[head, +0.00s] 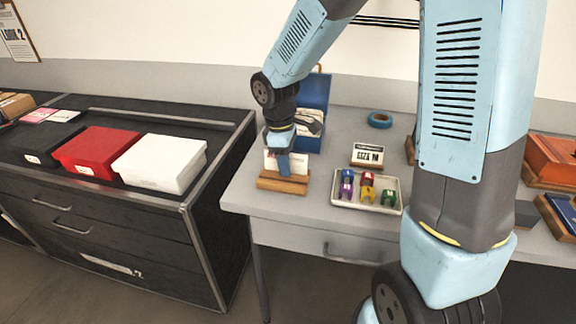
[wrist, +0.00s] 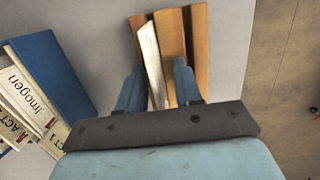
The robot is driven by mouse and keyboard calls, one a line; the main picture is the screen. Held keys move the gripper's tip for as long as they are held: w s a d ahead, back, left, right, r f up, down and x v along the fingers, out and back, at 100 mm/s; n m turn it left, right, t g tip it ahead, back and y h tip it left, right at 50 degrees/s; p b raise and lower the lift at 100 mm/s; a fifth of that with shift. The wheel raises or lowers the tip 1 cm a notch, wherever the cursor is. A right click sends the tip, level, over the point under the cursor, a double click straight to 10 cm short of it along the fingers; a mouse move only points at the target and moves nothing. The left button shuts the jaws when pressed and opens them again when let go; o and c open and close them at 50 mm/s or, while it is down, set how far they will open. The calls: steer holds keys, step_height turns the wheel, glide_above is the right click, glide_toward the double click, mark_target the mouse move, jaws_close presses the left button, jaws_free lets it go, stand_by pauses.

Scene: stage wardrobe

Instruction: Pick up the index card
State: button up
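The white index card (head: 270,162) stands upright in a slotted wooden holder (head: 283,183) near the grey table's front left. In the wrist view the card (wrist: 150,57) shows as a thin pale edge between the wooden strips of the holder (wrist: 200,50). My gripper (head: 285,163) points down at the card and hides part of it in the head view. In the wrist view my gripper's two blue fingers (wrist: 158,86) are apart, one on each side of the card, with gaps visible. The card's lower end is hidden from the wrist camera.
A blue file (head: 313,95) with booklets stands just behind the holder. To the right are a tray (head: 340,203) of coloured clips, a small sign (head: 367,155) and blue tape (head: 380,119). Red (head: 98,150) and white boxes (head: 160,162) sit on the black cabinet at left.

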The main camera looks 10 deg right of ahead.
jaws_close()
stand_by(0.5)
